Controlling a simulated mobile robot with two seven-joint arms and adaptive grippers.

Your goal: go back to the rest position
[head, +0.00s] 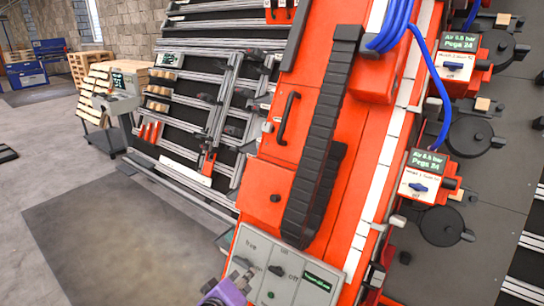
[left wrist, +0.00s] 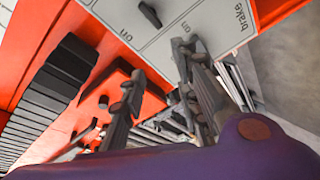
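My left gripper (head: 240,282) comes in at the bottom of the head view, in front of the grey control panel (head: 312,262). In the left wrist view its two dark fingers (left wrist: 160,75) stand apart with nothing seen between them. The same panel (left wrist: 215,12) fills the top of that view, with a dark knob (left wrist: 150,14) and printed on and brake labels. The right finger tip overlaps the panel's lower edge; I cannot tell whether it touches. My right gripper is in neither view.
The orange gantry beam (head: 265,190) with a black cable chain (head: 322,140) rises above the panel. Blue hoses (head: 440,95) and valve boxes (head: 430,175) are at right. A rail rack (head: 200,110) stands behind left. Pallets (head: 85,65) stand farther back.

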